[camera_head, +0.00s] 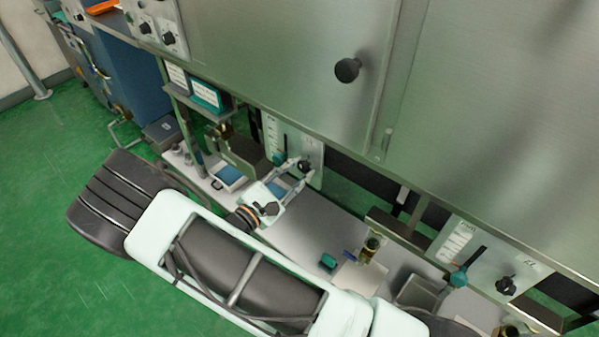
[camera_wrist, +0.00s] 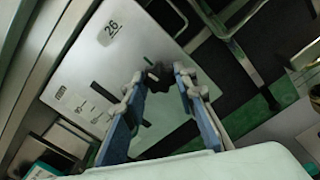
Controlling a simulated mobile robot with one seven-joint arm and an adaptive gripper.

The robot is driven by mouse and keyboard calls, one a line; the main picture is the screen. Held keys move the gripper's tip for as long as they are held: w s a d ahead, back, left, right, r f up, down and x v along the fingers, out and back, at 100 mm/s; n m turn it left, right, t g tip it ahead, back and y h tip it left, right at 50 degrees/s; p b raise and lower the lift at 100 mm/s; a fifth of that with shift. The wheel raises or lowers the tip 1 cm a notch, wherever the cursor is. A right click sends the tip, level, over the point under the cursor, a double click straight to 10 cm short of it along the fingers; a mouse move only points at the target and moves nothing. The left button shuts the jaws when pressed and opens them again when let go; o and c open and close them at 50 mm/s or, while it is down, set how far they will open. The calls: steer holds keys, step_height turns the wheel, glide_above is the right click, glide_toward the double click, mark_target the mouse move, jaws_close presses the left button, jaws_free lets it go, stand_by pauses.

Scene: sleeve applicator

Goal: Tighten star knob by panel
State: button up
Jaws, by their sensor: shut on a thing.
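The dark star knob (camera_head: 304,165) sits on a pale metal panel (camera_head: 316,153) below the cabinet. In the wrist view the knob (camera_wrist: 155,74) shows dark between my fingertips, on the panel (camera_wrist: 88,62) marked 26. My gripper (camera_head: 296,171) reaches up to the panel from below, its two fingers on either side of the knob. In the wrist view my gripper (camera_wrist: 158,82) is shut on the knob, and the fingertips hide part of it.
A second star knob (camera_head: 507,285) and another teal lever (camera_head: 459,277) are at lower right. The steel cabinet (camera_head: 290,50) overhangs the bench. A blue-topped box (camera_head: 229,175) stands left of my gripper.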

steer(key=shift+m, duration=0.7)
steer(key=o, duration=1.2)
steer(key=shift+c, duration=0.2)
steer(key=v, duration=1.2)
